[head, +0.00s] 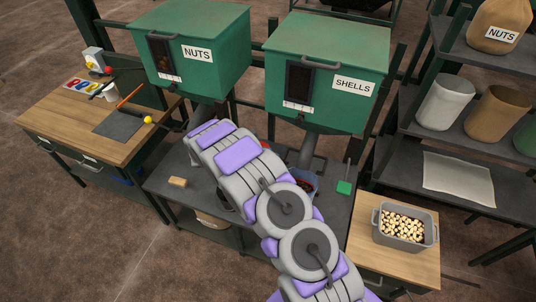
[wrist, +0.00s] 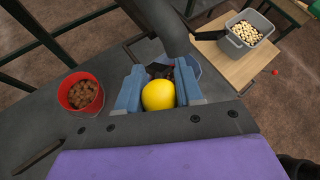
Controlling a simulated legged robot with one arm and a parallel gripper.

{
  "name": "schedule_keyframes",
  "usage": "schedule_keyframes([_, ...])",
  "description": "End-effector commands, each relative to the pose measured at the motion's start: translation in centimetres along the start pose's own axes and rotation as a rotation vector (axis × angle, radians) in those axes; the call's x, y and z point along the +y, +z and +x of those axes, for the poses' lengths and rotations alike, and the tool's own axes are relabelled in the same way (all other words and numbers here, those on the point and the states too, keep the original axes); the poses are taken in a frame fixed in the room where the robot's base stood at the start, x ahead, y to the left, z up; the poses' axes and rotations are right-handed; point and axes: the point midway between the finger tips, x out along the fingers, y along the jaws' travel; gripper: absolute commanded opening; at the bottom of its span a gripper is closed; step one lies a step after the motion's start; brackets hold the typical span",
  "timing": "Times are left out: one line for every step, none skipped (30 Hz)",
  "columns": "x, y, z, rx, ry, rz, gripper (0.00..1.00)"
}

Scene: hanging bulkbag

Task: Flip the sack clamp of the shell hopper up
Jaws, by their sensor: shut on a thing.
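The shell hopper (head: 340,112) is a green box labelled SHELLS in the head view. Its grey spout (head: 306,150) comes down behind my arm and also shows in the wrist view (wrist: 165,28). My gripper (wrist: 159,92) has its blue fingers shut on a yellow ball knob (wrist: 158,96) in front of this spout. The knob looks like the handle end of the sack clamp; the rest of the clamp and its lever are hidden. In the head view my arm covers my gripper and the clamp.
A blue bucket (head: 309,196) stands under the shell spout. A red bucket of nuts (wrist: 80,93) stands on the grey bench to the left in the wrist view. The nuts hopper (head: 220,75) is at left. A grey crate (head: 405,240) of pale pieces sits on the wooden table at right.

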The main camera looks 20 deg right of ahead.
Motion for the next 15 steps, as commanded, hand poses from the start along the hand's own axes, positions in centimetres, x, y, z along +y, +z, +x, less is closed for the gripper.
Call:
schedule_keyframes([0.22, 0.25, -0.09, -0.004, 0.007, 0.001, 0.38])
schedule_keyframes([0.21, 0.24, -0.09, -0.004, 0.006, 0.001, 0.41])
schedule_keyframes([0.19, 0.24, -0.09, -0.003, 0.006, 0.001, 0.44])
schedule_keyframes([0.17, 0.22, -0.09, -0.003, 0.006, 0.002, 0.47])
schedule_keyframes([0.13, 0.21, -0.09, -0.003, 0.005, 0.001, 0.50])
schedule_keyframes([0.08, 0.20, -0.10, -0.003, 0.005, 0.002, 0.54])
schedule_keyframes([0.03, 0.19, -0.11, -0.003, 0.004, 0.002, 0.57])
schedule_keyframes([-0.01, 0.18, -0.12, -0.003, 0.004, 0.002, 0.60])
schedule_keyframes([-0.05, 0.17, -0.14, -0.003, 0.004, 0.002, 0.60])
schedule_keyframes([-0.07, 0.17, -0.15, -0.003, 0.004, 0.002, 0.60])
schedule_keyframes([-0.09, 0.16, -0.17, -0.003, 0.003, 0.002, 0.60])
schedule_keyframes([-0.10, 0.15, -0.17, -0.003, 0.003, 0.002, 0.60])
schedule_keyframes([-0.09, 0.14, -0.17, -0.003, 0.003, 0.002, 0.60])
schedule_keyframes([-0.09, 0.13, -0.17, -0.003, 0.003, 0.002, 0.60])
schedule_keyframes([-0.07, 0.12, -0.22, -0.003, 0.003, 0.002, 0.60])
